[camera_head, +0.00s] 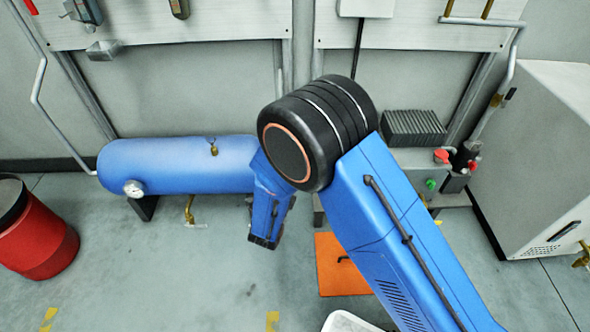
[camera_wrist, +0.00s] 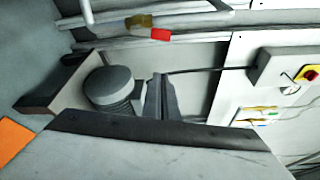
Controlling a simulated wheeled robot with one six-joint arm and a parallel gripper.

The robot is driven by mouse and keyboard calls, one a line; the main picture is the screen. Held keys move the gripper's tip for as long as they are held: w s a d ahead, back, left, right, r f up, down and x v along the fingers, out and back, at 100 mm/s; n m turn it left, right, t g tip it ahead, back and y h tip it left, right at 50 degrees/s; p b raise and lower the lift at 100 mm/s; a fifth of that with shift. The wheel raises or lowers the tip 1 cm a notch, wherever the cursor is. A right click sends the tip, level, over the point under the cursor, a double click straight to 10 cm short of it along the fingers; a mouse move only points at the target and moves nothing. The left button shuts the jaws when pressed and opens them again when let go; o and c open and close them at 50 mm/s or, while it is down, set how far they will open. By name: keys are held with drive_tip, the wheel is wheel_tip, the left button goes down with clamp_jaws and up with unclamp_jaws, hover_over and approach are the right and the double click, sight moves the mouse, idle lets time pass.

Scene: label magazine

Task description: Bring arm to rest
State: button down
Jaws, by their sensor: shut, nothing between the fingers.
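My arm (camera_head: 385,235) rises from the lower right to a large dark joint in the head view. Beyond it a short blue section hangs down to a dark end above the floor; the fingers cannot be made out there. In the wrist view two dark grey fingers of my gripper (camera_wrist: 161,80) stand close together near the middle, shut with nothing between them. A pale surface with a dark edge fills the bottom of that view.
A blue tank (camera_head: 180,165) lies left of my arm's end. A red drum (camera_head: 38,240) stands far left. A grey cabinet (camera_head: 535,155) is at right. An orange plate (camera_head: 335,285) is on the floor. In the wrist view a switch box (camera_wrist: 285,72) is on the wall.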

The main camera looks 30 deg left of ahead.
drive_tip(key=w+d+r+m+g+h, duration=0.2)
drive_tip(key=w+d+r+m+h, duration=0.3)
drive_tip(key=d, duration=0.6)
drive_tip(key=w+d+r+m+g+h, duration=0.1)
drive_tip(key=w+d+r+m+h, duration=0.2)
drive_tip(key=d+r+m, duration=0.7)
drive_tip(key=w+d+r+m+g+h, duration=0.2)
drive_tip(key=w+d+r+m+h, duration=0.15)
drive_tip(key=d, duration=0.95)
drive_tip(key=s+d+r+m+g, duration=0.35)
drive_tip(key=d+m, duration=0.25)
drive_tip(key=d, duration=0.3)
drive_tip(key=s+d+r+m+g, duration=0.2)
drive_tip(key=s+d+m, duration=0.35)
drive_tip(key=d, duration=0.35)
drive_tip(key=s+d+r+m+g, duration=0.2)
drive_tip(key=s+d+m+g, duration=0.15)
drive_tip(key=d+m, duration=0.45)
drive_tip(key=s+d+r+m+t+y, duration=0.1)
drive_tip(key=s+m+y, duration=0.3)
drive_tip(key=s+m, duration=0.4)
drive_tip(key=s+d+r+m+t+y, duration=0.1)
drive_tip(key=s+d+r+m+y, duration=0.1)
drive_tip(key=s+m, duration=0.5)
drive_tip(key=s+d+y, duration=0.1)
drive_tip(key=s, duration=0.2)
drive_tip(key=shift+s+m+y, duration=0.15)
drive_tip(key=shift+m+y, duration=0.2)
drive_tip(key=shift+m, duration=0.05)
